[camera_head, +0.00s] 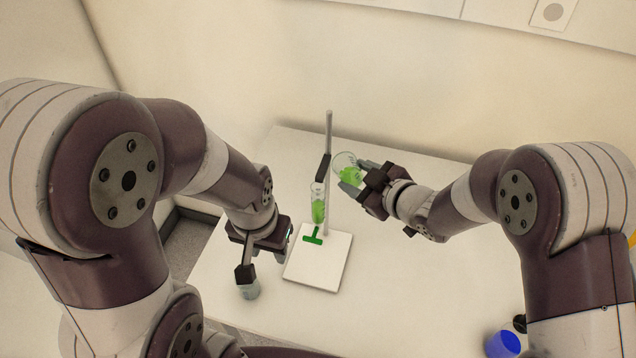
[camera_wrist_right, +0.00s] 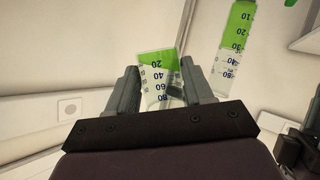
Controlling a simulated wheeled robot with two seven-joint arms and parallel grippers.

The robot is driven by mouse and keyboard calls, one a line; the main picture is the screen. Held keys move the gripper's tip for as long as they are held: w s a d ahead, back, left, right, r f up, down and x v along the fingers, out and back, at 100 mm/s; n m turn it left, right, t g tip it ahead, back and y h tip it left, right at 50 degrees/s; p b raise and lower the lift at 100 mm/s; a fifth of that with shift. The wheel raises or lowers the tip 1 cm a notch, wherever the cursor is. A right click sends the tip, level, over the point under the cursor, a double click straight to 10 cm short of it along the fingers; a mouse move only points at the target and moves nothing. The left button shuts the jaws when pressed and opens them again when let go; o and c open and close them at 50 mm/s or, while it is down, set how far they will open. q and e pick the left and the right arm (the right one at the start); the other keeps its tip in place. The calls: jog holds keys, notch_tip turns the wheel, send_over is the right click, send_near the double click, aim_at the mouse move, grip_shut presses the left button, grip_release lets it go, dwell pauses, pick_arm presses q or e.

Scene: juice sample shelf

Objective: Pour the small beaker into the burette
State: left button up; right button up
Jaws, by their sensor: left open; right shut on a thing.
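The small beaker (camera_head: 343,161) is clear glass with bright green liquid. My right gripper (camera_head: 360,178) is shut on it and holds it up just right of the stand's rod. In the right wrist view the beaker (camera_wrist_right: 158,68) sits between both fingers (camera_wrist_right: 165,90), with its scale and green liquid showing. The burette (camera_head: 318,193) is a clear upright tube with green liquid and a green tap (camera_head: 313,237); it also shows in the right wrist view (camera_wrist_right: 236,40). The beaker is apart from the burette. My left gripper (camera_head: 268,260) is open and empty, left of the stand's base.
The burette stand has a white base plate (camera_head: 325,271), a grey rod (camera_head: 329,140) and a dark clamp (camera_head: 322,168). A blue container (camera_head: 503,344) is at the bottom right by my right arm. The white table (camera_head: 410,290) is clear right of the stand.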

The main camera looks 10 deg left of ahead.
jog(key=w+d+r+m+g+y+p, duration=0.1)
jog(key=w+d+m+p, duration=0.2)
jog(key=w+d+p, duration=0.1)
jog(key=shift+w+d+g+y+p, duration=0.35)
jog(key=shift+w+p, duration=0.2)
jog(key=shift+p, duration=0.7)
jog(key=shift+a+r, duration=0.1)
jog(key=shift+r, duration=0.05)
dwell(1.6)
